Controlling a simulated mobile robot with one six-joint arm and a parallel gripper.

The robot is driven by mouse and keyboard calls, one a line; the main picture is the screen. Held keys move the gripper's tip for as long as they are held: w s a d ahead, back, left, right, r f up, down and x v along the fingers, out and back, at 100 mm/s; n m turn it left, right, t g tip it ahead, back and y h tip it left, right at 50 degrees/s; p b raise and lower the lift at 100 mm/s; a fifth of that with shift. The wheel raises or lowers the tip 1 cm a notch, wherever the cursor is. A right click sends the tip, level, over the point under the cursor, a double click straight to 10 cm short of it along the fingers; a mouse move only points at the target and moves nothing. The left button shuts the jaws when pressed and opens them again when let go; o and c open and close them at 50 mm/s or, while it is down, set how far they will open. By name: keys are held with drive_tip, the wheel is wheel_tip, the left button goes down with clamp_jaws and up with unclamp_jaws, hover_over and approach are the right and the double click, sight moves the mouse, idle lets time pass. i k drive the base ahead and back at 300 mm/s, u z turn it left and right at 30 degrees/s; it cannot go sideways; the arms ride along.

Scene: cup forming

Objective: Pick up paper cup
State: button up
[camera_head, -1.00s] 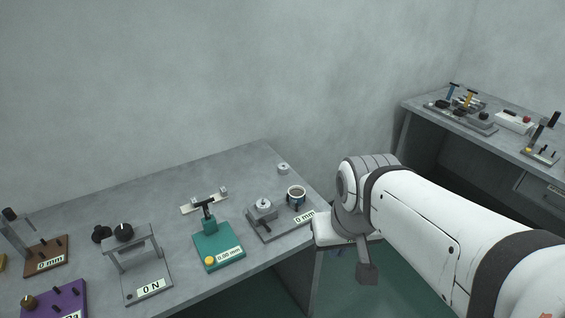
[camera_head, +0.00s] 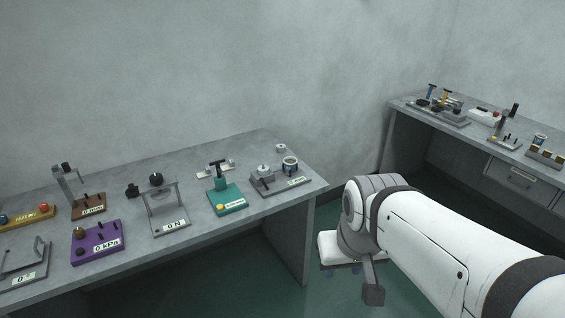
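A small cup with a white rim and dark band (camera_head: 290,164) stands upright at the right end of the long table, on or beside a grey fixture (camera_head: 267,187) with a number label. A similar small cup (camera_head: 539,139) stands on the right-hand table. I cannot tell which is the paper cup. My white arm reaches in from the lower right, well apart from both cups. A dark grey block (camera_head: 373,293) hangs at its end and may be part of my gripper. No fingertips can be made out.
The long table (camera_head: 110,262) holds several devices: a green one (camera_head: 226,200), a grey frame (camera_head: 168,222) and a purple box (camera_head: 97,241). The right-hand table (camera_head: 405,108) carries more devices and has a drawer (camera_head: 515,174). Green floor lies between the tables.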

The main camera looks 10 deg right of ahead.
sight(290, 161)
drive_tip(key=z, duration=0.8)
drive_tip(key=i, duration=1.1)
drive_tip(key=u, duration=0.4)
drive_tip(key=i, duration=0.9)
drive_tip(key=u, duration=0.7)
